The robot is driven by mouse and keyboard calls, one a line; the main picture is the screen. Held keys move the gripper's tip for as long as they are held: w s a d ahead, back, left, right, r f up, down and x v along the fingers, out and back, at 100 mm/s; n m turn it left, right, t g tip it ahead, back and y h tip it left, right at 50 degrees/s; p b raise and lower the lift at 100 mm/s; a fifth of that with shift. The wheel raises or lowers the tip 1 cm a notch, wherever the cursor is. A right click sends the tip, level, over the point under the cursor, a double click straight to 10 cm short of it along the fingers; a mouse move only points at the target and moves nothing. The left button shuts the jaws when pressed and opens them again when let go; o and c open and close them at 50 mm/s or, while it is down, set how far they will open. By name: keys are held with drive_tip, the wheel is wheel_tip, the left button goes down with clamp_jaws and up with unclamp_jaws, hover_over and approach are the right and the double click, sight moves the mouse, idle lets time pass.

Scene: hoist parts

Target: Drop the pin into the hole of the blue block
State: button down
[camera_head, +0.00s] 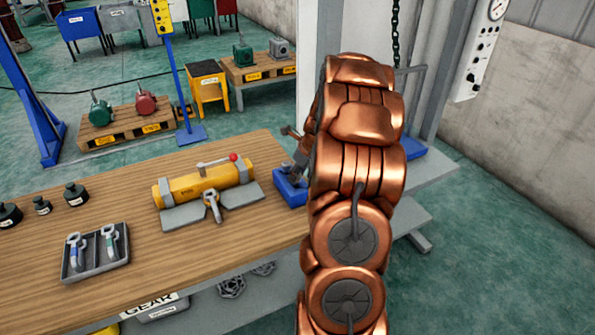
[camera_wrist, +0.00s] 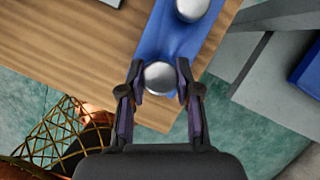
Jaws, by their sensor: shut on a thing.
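The blue block (camera_head: 290,190) stands at the right end of the wooden table, partly hidden by my copper arm. In the wrist view the blue block (camera_wrist: 172,38) runs up from between my fingers. My gripper (camera_wrist: 159,80) is shut on the pin (camera_wrist: 160,77), whose round silver end shows between the fingertips, over the near end of the block. I cannot tell how high the pin is above the block or whether it is in a hole; no open hole shows. A second silver round piece (camera_wrist: 192,8) is at the block's far end.
A yellow cylinder (camera_head: 200,186) with a red-knobbed lever lies on grey supports left of the block. A grey tray (camera_head: 96,252) with shackle-like parts and several black weights (camera_head: 75,194) stand further left. The table's right edge is close to the block.

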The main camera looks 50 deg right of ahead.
drive_tip(key=shift+f, duration=0.95)
drive_tip(key=c, duration=0.7)
unclamp_jaws()
drive_tip(key=v, duration=1.2)
